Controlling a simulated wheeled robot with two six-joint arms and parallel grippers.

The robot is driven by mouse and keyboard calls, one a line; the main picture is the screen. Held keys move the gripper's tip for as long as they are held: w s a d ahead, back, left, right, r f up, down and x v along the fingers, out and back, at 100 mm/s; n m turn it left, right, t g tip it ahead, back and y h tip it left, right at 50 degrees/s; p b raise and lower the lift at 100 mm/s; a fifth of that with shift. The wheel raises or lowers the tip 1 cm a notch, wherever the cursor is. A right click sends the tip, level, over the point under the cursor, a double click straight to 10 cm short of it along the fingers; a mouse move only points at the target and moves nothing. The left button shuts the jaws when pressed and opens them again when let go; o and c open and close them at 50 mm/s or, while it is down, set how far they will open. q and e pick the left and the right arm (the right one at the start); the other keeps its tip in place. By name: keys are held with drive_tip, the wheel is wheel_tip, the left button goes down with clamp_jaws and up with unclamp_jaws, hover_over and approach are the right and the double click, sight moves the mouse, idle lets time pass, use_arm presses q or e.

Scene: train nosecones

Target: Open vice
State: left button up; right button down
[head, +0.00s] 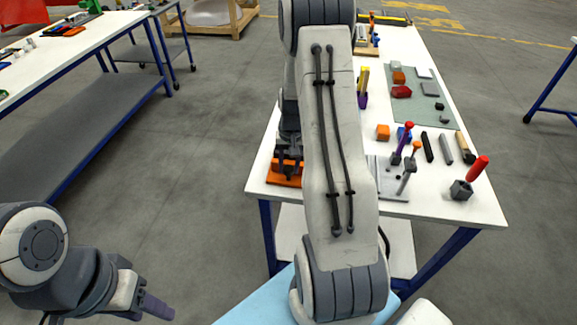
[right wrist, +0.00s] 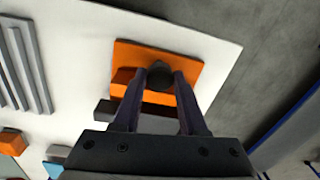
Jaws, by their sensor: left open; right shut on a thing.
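The orange vice (head: 284,180) sits at the near left corner of the white table. In the right wrist view its orange body (right wrist: 185,65) lies under my fingers, with a dark round knob on it (right wrist: 160,72). My right gripper (right wrist: 158,82) is shut on this knob, with one purple finger on each side. In the head view my right arm hides part of the vice, and the gripper's fingertips are hard to make out. My left gripper (head: 158,306) is open and empty, low at the left, away from the table.
The white table (head: 460,205) holds several tools and blocks right of my right arm, including a red-handled tool (head: 477,168) in a dark block and an orange cube (head: 383,131). A green mat (head: 420,110) lies further back. Another table (head: 60,52) stands at the left, with open floor between.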

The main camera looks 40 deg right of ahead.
sight(290, 168)
idle(0.4)
drive_tip(key=c, duration=0.7)
unclamp_jaws()
drive_tip(key=shift+c, duration=0.2)
wheel_tip(290, 168, up, 11)
drive_tip(key=b, duration=0.1)
drive_tip(key=shift+s+d+f, duration=0.2)
drive_tip(key=shift+s, duration=0.05)
drive_tip(key=shift+a, duration=0.1)
